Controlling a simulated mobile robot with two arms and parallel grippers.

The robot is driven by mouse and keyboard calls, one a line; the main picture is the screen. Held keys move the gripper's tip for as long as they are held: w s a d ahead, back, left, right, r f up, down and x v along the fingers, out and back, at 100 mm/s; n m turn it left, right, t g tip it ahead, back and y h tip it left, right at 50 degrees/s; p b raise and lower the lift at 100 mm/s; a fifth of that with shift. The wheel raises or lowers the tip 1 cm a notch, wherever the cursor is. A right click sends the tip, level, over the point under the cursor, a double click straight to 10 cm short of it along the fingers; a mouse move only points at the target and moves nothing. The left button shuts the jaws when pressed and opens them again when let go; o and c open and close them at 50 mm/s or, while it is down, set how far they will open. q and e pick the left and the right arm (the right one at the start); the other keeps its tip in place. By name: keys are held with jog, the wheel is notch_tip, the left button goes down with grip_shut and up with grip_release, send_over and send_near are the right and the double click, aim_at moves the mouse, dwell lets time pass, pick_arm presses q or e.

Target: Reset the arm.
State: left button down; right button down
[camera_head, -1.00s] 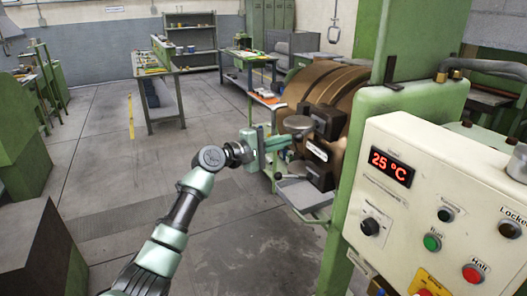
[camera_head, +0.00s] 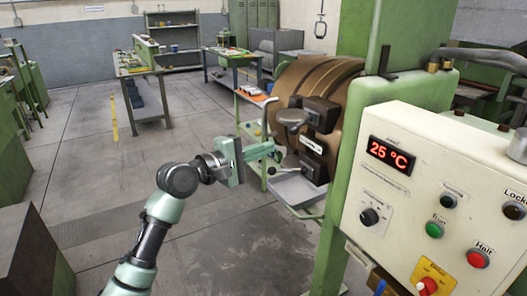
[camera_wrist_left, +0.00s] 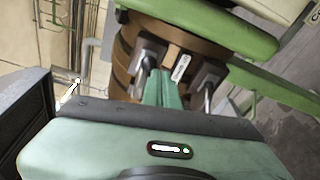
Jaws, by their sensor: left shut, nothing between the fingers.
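My left arm comes in from the bottom left of the head view. Its green left gripper (camera_head: 274,151) is shut and empty, in front of the machine's brown drum (camera_head: 318,82). The fingertips are close to the dark blocks (camera_head: 316,130) on the drum's face; I cannot tell whether they touch. In the left wrist view the shut fingers (camera_wrist_left: 166,88) point at the drum (camera_wrist_left: 128,56) between two metal handles. My right gripper is not in view.
A control panel (camera_head: 425,150) showing 25 °C stands at the right on a green machine frame (camera_head: 338,215). A metal tray (camera_head: 297,188) sticks out below the drum. Work tables (camera_head: 139,68) stand farther back. The floor (camera_head: 100,180) at the left is largely clear.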

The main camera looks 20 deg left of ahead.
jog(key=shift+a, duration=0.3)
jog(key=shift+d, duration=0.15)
